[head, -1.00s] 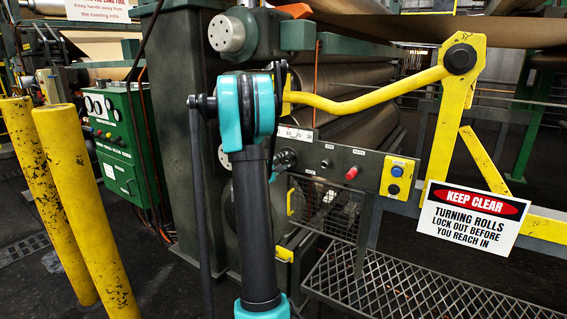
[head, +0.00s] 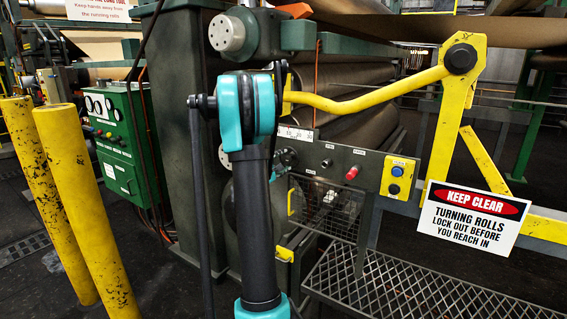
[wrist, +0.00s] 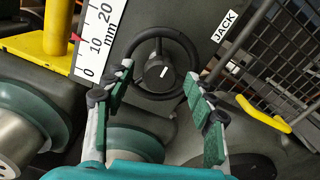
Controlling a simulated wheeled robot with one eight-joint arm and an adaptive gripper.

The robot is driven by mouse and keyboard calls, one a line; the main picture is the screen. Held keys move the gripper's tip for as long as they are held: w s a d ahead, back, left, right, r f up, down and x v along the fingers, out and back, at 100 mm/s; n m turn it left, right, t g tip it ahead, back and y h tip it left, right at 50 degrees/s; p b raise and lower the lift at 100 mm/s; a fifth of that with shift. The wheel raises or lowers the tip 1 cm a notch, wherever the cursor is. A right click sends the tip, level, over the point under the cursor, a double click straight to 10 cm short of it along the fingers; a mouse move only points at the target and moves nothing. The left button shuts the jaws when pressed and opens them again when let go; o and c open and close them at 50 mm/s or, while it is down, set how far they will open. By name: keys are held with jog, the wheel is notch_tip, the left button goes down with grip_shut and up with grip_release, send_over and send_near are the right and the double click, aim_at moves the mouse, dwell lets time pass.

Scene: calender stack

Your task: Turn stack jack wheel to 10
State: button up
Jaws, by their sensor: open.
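The black jack wheel (wrist: 157,68) is on a dark panel in the middle of the wrist view, beside a white JACK label (wrist: 225,25). A white mm scale (wrist: 97,43) marked 0, 10 and 20 is left of the wheel. A small red pointer (wrist: 76,37) is at the scale's left edge, close to level with the 10; its exact reading is too small to tell. My gripper (wrist: 159,74) is open, with one fingertip on each side of the wheel's lower part. I cannot tell if they touch the rim.
A wire mesh guard (wrist: 285,50) with a yellow handle (wrist: 262,114) is right of the wheel. In the head view, a control panel (head: 327,165) with a red button and a KEEP CLEAR sign (head: 474,218) are to the right. Yellow posts (head: 85,200) stand left.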

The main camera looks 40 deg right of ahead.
jog(key=v, duration=1.2)
dwell(0.3)
jog(key=s+a+f+m+g+y, duration=0.1)
jog(key=s+a+f+m+y, duration=0.1)
jog(key=s+a+f+y, duration=0.3)
jog(key=s+a+f+m+g+y, duration=0.1)
jog(key=s+a+f+m+y, duration=0.2)
jog(key=a, duration=1.3)
jog(key=s+a+f+m+y, duration=0.2)
jog(key=s+a+f+y, duration=0.6)
jog(key=s+a+f, duration=0.3)
jog(key=s, duration=0.4)
jog(key=shift+s+f+m+g+y, duration=0.25)
jog(key=shift+s+m+g+y, duration=0.05)
jog(key=shift+s+g, duration=0.1)
jog(key=shift+w, duration=0.1)
jog(key=shift+c, duration=0.6)
